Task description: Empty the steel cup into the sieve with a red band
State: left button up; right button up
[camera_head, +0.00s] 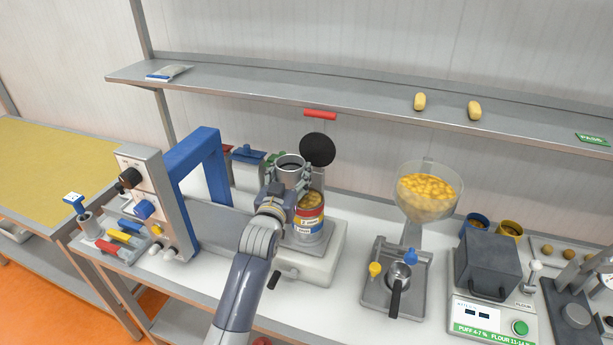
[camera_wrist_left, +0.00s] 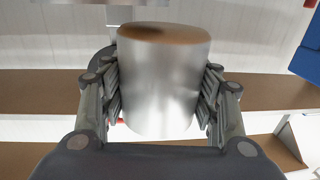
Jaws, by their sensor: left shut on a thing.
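My left gripper (camera_head: 290,186) is shut on the steel cup (camera_head: 289,165) and holds it roughly upright, above and slightly left of a sieve stack. In the left wrist view the cup (camera_wrist_left: 165,85) sits between both fingers, with brown contents at its top. The sieve with a red band (camera_head: 314,212) is at the top of the stack, its open top partly hidden by my gripper. Yellowish-brown material shows inside it. Yellow and blue bands show below the red one. My right gripper is not in view.
The stack stands on a pale shaker base (camera_head: 325,262). A black disc (camera_head: 318,149) is close behind the cup. A blue frame machine (camera_head: 190,160) stands left. A hopper of yellow pieces (camera_head: 428,190) and a scale (camera_head: 490,310) stand right. A shelf (camera_head: 360,102) runs above.

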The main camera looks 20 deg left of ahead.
aim_at(294, 156)
pick_arm(q)
jog(key=shift+r+p, duration=0.8)
jog(key=shift+r, duration=0.75)
